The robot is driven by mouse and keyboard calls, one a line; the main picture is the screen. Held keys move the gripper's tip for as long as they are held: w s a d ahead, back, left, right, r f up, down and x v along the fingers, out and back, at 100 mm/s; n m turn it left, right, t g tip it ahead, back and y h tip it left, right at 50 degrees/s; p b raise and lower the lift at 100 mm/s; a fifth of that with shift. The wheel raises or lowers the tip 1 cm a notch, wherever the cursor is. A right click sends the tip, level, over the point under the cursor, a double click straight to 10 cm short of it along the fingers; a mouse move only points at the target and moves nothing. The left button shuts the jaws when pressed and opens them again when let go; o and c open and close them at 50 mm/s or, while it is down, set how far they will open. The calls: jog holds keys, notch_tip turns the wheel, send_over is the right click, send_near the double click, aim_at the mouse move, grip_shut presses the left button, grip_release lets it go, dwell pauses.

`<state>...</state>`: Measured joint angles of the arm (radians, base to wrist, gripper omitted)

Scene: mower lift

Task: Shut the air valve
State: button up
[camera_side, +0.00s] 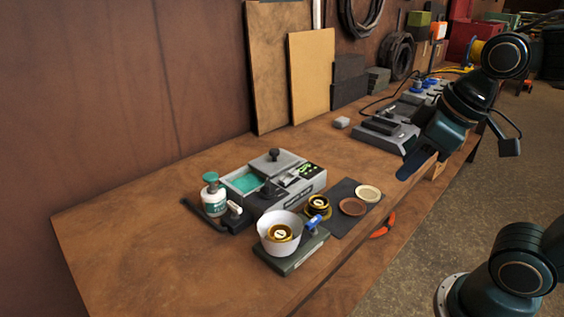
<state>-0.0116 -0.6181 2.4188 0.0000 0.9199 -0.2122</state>
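A small blue lever (313,222) sits at the right of a white cup (272,238) on a dark green base plate (290,262) near the table's front edge. It looks like a valve handle, but I cannot tell for sure that it is the air valve, nor whether it is open or shut. Other blue knobs (429,84) sit on equipment at the back right. My gripper (412,166) hangs above the front edge at the right, apart from the lever. Its fingers overlap from this side, so their opening is unclear.
A grey machine (283,200) with a teal tray and green display stands behind the cup. A white bottle (213,199) with a teal top is at its left. A dark mat (346,224) with round discs lies at its right. The table's left part is clear.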

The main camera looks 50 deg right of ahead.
jog(key=w+a+f+n+g, duration=0.1)
jog(key=w+n+g, duration=0.1)
jog(key=w+n, duration=0.65)
jog(key=n+g, duration=0.3)
jog(key=n, duration=0.4)
send_over(314, 220)
jog(key=shift+f, duration=2.95)
jog(key=shift+f, duration=0.15)
notch_tip(314, 220, down, 14)
jog(key=shift+r, duration=0.25)
grip_shut()
